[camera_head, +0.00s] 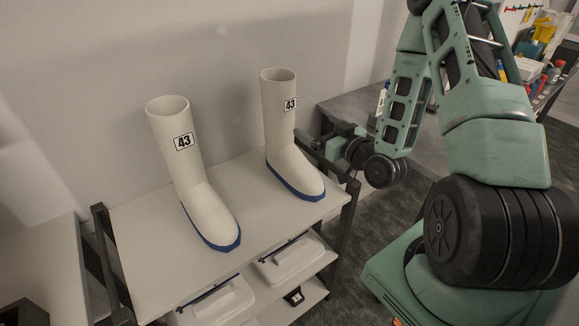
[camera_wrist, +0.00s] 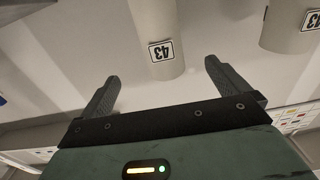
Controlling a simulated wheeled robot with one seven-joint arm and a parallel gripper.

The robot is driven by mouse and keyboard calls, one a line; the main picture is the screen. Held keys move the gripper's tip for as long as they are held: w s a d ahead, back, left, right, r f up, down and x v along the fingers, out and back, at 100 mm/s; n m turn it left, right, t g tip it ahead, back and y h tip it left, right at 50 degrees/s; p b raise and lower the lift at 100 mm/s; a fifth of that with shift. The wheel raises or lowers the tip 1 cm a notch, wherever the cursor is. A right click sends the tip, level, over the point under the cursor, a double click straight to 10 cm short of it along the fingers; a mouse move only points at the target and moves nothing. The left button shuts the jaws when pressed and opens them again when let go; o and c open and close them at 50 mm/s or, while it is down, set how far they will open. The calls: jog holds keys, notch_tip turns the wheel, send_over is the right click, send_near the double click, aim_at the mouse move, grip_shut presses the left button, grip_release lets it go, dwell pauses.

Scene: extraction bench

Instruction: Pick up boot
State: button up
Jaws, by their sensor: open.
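Two white boots with blue soles and "43" labels stand upright on a shelf top (camera_head: 150,230) in the head view. The left boot (camera_head: 190,175) is apart from my gripper. The right boot (camera_head: 285,140) is close to my gripper (camera_head: 312,140), which reaches in from the right near its shaft. In the wrist view, one boot (camera_wrist: 155,30) has its shaft ahead of and between the open fingers of my gripper (camera_wrist: 160,85). The other boot (camera_wrist: 291,25) is at the upper right edge there. The gripper holds nothing. Contact with the boot is not visible.
White bins (camera_head: 290,260) sit on the lower shelf. The rack has dark posts (camera_head: 347,215) at its corners. A wall stands close behind the boots. A grey counter (camera_head: 355,105) is behind the arm, and a bench with coloured items (camera_head: 545,45) is at the upper right.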

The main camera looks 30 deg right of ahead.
aim_at(290, 108)
jog(key=w+b, duration=0.1)
jog(key=b, duration=0.1)
jog(key=w+b, duration=0.2)
jog(key=b, duration=0.1)
jog(key=w+b, duration=0.1)
jog(key=b, duration=0.2)
jog(key=shift+w+f, duration=0.2)
jog(key=shift+f, duration=0.05)
jog(key=b, duration=0.3)
jog(key=shift+w+a, duration=0.15)
jog(key=shift+w, duration=0.05)
jog(key=w, duration=0.2)
jog(key=w+p, duration=0.1)
jog(key=shift+w+a+r, duration=0.15)
jog(key=shift+w+r, duration=0.25)
jog(key=shift+w+a+f+p, duration=0.1)
jog(key=shift+w+p, duration=0.5)
jog(key=shift+w, duration=1)
jog(key=shift+w+a+p, duration=0.1)
jog(key=shift+w+p, duration=0.45)
jog(key=shift+w, duration=1)
jog(key=c, duration=1.8)
